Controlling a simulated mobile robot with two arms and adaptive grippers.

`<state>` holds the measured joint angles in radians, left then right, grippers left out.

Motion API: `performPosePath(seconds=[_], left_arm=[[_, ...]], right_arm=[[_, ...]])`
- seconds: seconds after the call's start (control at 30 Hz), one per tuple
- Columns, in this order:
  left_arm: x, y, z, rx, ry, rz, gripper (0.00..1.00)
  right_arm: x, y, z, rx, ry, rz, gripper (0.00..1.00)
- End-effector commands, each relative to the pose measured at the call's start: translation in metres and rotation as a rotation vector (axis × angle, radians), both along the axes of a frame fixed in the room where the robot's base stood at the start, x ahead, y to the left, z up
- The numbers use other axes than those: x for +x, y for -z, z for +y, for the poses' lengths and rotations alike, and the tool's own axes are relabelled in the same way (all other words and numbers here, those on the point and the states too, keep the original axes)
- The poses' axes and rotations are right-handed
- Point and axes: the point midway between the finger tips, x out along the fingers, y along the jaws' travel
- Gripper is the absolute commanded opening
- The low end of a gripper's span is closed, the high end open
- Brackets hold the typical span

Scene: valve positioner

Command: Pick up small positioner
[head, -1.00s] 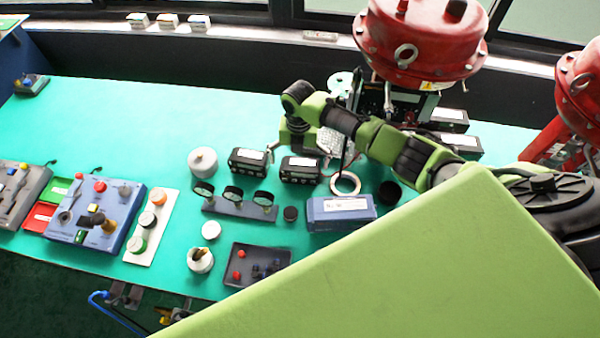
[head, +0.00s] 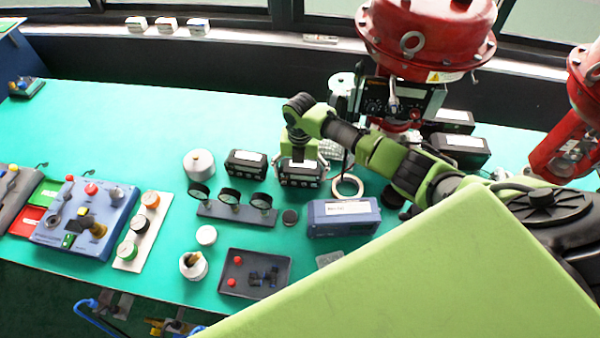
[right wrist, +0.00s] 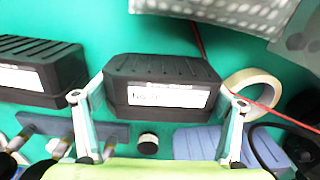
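Two small black positioners with white labels stand side by side on the green table: the right one (head: 301,181) and the left one (head: 246,163). My right gripper (head: 299,160) is over the right one. In the right wrist view, the fingers of my right gripper (right wrist: 160,90) are spread on either side of this small positioner (right wrist: 162,84), at its two ends. The gripper looks open; I cannot tell whether the fingertips touch the box. The left small positioner (right wrist: 38,72) is beside it. My left gripper is not in view.
Larger black boxes (head: 461,149) stand behind my right arm, near the red actuator (head: 425,35). A tape ring (head: 347,187), a blue box (head: 343,218) and a gauge bar (head: 236,212) lie close by.

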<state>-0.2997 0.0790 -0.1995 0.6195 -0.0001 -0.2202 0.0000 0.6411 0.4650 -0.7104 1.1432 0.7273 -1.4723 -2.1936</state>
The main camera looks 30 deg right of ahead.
Motion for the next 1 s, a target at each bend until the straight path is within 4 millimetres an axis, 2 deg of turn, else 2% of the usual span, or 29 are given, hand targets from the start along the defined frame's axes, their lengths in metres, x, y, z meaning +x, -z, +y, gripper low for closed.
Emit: performPosePath(seconds=[0.03, 0.07, 0.1, 0.37, 0.53, 0.77, 1.0], left_arm=[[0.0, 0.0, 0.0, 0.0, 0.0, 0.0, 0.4], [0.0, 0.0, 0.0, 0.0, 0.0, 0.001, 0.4], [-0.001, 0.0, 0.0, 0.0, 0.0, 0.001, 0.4], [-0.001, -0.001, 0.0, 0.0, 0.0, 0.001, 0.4], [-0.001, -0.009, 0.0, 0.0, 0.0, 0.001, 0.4], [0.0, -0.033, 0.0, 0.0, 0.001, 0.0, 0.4], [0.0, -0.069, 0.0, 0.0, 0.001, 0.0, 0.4]], right_arm=[[0.0, 0.0, 0.0, 0.001, 0.0, 0.001, 0.58], [0.0, 0.001, 0.0, 0.001, 0.0, 0.001, 0.51], [0.0, 0.001, 0.0, 0.001, 0.0, 0.001, 0.47], [0.001, -0.002, 0.0, 0.001, 0.0, -0.002, 0.47], [0.001, -0.01, 0.0, 0.001, 0.0, -0.002, 0.47], [0.001, -0.037, 0.0, 0.001, -0.001, -0.002, 0.47], [0.001, -0.075, 0.0, 0.001, -0.001, -0.002, 0.47]])
